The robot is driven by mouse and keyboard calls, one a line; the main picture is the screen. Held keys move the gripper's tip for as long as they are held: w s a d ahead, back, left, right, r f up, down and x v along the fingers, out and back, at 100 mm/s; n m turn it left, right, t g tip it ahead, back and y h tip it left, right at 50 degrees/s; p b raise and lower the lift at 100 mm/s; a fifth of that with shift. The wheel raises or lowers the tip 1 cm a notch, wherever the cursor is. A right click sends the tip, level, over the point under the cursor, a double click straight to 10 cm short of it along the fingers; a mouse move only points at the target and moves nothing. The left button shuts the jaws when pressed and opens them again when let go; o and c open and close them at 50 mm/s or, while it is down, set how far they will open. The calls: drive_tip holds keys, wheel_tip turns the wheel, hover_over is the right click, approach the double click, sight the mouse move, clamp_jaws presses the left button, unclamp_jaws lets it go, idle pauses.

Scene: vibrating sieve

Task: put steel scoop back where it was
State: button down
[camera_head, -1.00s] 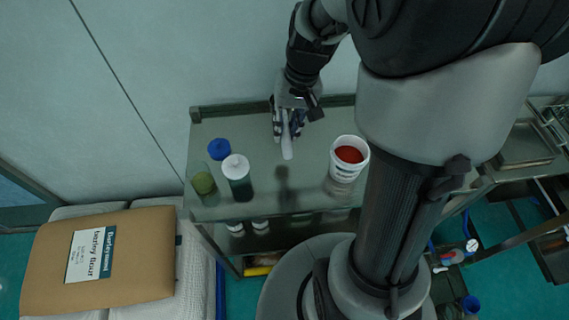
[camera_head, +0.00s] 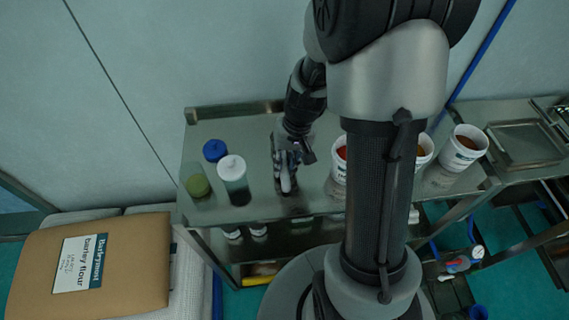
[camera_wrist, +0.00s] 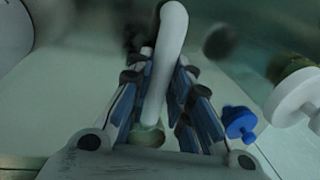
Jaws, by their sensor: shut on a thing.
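My gripper (camera_head: 287,166) is over the steel shelf top (camera_head: 255,130), between the white-capped bottle and a white tub. It is shut on the steel scoop (camera_head: 286,184), of which a pale rounded handle shows below the fingers. In the wrist view the scoop (camera_wrist: 165,60) runs up between the blue-padded fingers (camera_wrist: 160,100). A dark blur lies near its upper end. The scoop's bowl is mostly hidden, and I cannot tell whether the scoop touches the shelf.
Left on the shelf stand a white-capped bottle (camera_head: 234,180), a blue-capped item (camera_head: 215,150) and a green-topped jar (camera_head: 197,185). White tubs (camera_head: 467,149) stand right, some partly behind my arm. A barley flour sack (camera_head: 130,265) lies at lower left.

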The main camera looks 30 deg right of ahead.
drive_tip(key=shift+f, duration=0.1)
drive_tip(key=c, duration=1.5)
unclamp_jaws()
drive_tip(key=shift+o, duration=0.2)
wheel_tip(320, 180, up, 12)
drive_tip(key=d+p, duration=0.2)
drive_tip(key=p, duration=0.2)
drive_tip(key=s+a+r+n+t+h, duration=0.1)
drive_tip(key=s+a+r+n+t, duration=0.1)
drive_tip(key=s+a+r, duration=0.2)
drive_tip(key=s+a+r+n+t, duration=0.1)
drive_tip(key=s+a+r+n, duration=0.1)
drive_tip(key=s+a+r, duration=0.3)
drive_tip(key=s+r, duration=0.4)
drive_tip(key=s, duration=0.3)
drive_tip(key=shift+s+a+r+t+h, duration=0.2)
drive_tip(key=shift+r+t+h, duration=0.1)
drive_tip(key=shift+t+h, duration=0.1)
